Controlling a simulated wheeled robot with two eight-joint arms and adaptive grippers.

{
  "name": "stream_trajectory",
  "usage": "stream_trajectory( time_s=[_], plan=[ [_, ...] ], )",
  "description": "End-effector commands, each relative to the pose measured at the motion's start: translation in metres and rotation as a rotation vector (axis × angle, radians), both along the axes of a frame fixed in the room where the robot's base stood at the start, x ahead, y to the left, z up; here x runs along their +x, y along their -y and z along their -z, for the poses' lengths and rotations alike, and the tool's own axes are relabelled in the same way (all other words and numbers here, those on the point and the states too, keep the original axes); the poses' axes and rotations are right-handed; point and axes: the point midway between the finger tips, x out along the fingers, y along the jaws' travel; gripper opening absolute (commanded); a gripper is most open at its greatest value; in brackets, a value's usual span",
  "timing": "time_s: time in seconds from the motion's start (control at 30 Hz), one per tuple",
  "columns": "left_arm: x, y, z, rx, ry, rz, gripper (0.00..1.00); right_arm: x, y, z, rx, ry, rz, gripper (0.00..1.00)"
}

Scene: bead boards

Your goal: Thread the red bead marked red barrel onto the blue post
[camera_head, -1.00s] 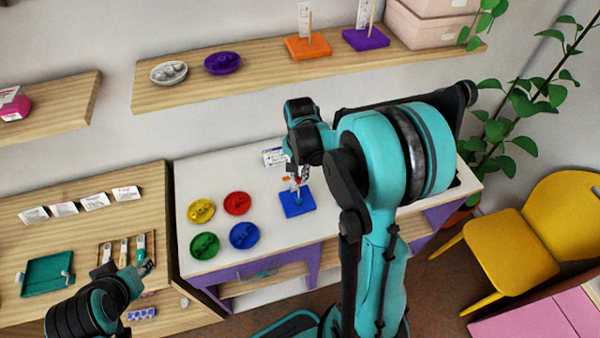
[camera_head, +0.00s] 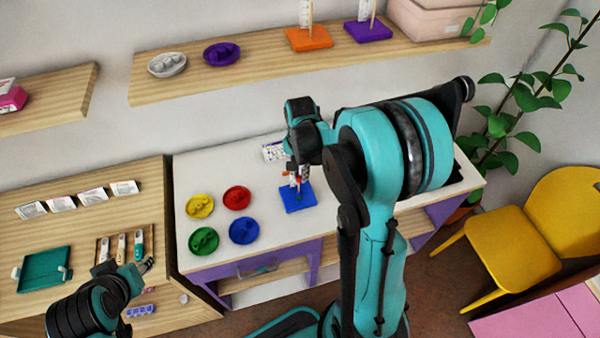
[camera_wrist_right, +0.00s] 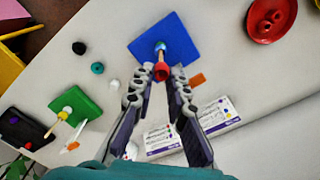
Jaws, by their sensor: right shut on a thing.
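The blue board (camera_head: 299,202) lies on the white table, below my right gripper (camera_head: 298,180). In the right wrist view the blue board (camera_wrist_right: 182,32) carries a wooden post (camera_wrist_right: 164,57) with a small blue-teal bead (camera_wrist_right: 160,46) low on it. My right gripper (camera_wrist_right: 161,71) is shut on the red bead (camera_wrist_right: 162,72), at the near end of the post. The bead appears in line with the post; I cannot tell whether it is around the post or just above its tip. My left gripper (camera_head: 146,265) is low at the left, by the wooden desk, its jaws unclear.
Yellow (camera_head: 200,206), red (camera_head: 237,198), green (camera_head: 204,241) and blue dishes (camera_head: 244,230) stand left of the board. A printed card box (camera_head: 273,151) lies behind it. The right wrist view also shows a green board (camera_wrist_right: 75,112) with a post and loose beads.

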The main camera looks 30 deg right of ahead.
Motion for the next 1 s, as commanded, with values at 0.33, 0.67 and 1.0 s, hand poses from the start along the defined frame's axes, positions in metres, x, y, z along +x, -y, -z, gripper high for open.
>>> stream_trajectory(
  time_s=[0.33,0.67,1.0],
  plan=[
    [0.0000,0.0000,0.0055,0.000,0.000,0.000,0.40,0.0000,0.0000,0.0060,0.000,0.000,0.000,0.07],
    [0.0000,0.0000,0.0091,0.000,0.000,0.000,0.40,0.0000,0.0000,0.0099,0.000,0.000,0.000,0.07],
    [0.0001,0.0000,0.0092,0.000,0.000,0.000,0.40,0.0000,0.0000,0.0100,0.000,0.000,0.000,0.07]
  ],
)
